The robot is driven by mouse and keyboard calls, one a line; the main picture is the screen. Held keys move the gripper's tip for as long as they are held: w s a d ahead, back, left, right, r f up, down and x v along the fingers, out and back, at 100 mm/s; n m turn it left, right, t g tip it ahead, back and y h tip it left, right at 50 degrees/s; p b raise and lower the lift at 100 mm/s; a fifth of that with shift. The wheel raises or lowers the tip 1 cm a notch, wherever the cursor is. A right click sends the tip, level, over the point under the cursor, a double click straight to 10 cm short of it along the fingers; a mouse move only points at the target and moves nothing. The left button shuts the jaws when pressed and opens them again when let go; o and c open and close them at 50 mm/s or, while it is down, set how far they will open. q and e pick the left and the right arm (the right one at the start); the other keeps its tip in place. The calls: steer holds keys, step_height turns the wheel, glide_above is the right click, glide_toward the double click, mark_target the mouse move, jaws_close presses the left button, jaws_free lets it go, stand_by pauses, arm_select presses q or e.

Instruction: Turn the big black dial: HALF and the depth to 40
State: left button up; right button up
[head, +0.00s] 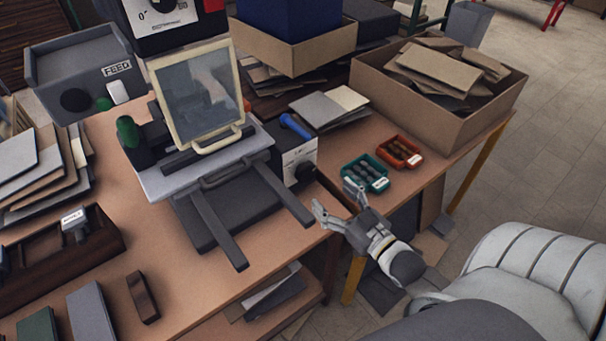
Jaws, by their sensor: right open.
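A press-like machine stands on the wooden table. At the top edge, its black head carries a white scale plate (168,17) marked "0", with a dark dial (163,4) partly cut off by the frame. Low on the machine's right side, a dark round knob (304,173) sits under a white label plate (299,153); its markings are too small to read. I cannot tell which is set to HALF or to a depth. My right gripper (336,199) is open and empty, right of and below the knob, apart from it. My left gripper is not in view.
A clear framed guard (196,91) and two dark rails (215,229) front the machine. A FEED box (84,68) is at left. Green (365,175) and red (400,152) trays lie right of the machine, before a cardboard box (482,122). A dark wooden holder (101,235) is at left.

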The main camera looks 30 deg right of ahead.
mark_target(309, 174)
steer(key=w, duration=0.8)
steer(key=shift+a, duration=0.3)
steer(key=shift+w, duration=0.7)
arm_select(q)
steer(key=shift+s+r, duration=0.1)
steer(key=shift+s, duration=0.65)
arm_select(e)
steer(key=c, duration=1)
